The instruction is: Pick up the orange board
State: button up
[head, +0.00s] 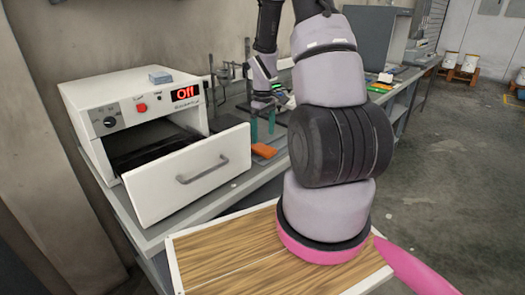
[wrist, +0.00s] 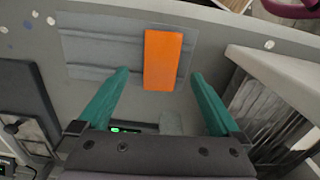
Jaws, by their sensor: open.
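The orange board (head: 264,150) lies flat on the grey bench, to the right of the white oven's open drawer. In the wrist view the orange board (wrist: 163,58) is a plain upright rectangle on a grey patch of bench top. My gripper (head: 262,124) has teal fingers and hangs just above and behind the board in the head view. In the wrist view my gripper (wrist: 160,75) is open, with one finger on each side of the board's near end and clear gaps to both sides. Nothing is held.
A white oven (head: 140,108) reading "Off" stands left, its drawer (head: 188,175) pulled out close to the board. A small blue box (head: 160,77) sits on it. Stands and small equipment (head: 228,72) are behind my gripper. Bare bench lies in front of the board.

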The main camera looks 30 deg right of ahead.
aim_at(263, 148)
notch_tip(263, 148, down, 5)
jog(key=shift+w+a+f, duration=0.1)
jog(key=shift+f, duration=0.05)
jog(key=c, duration=1.4)
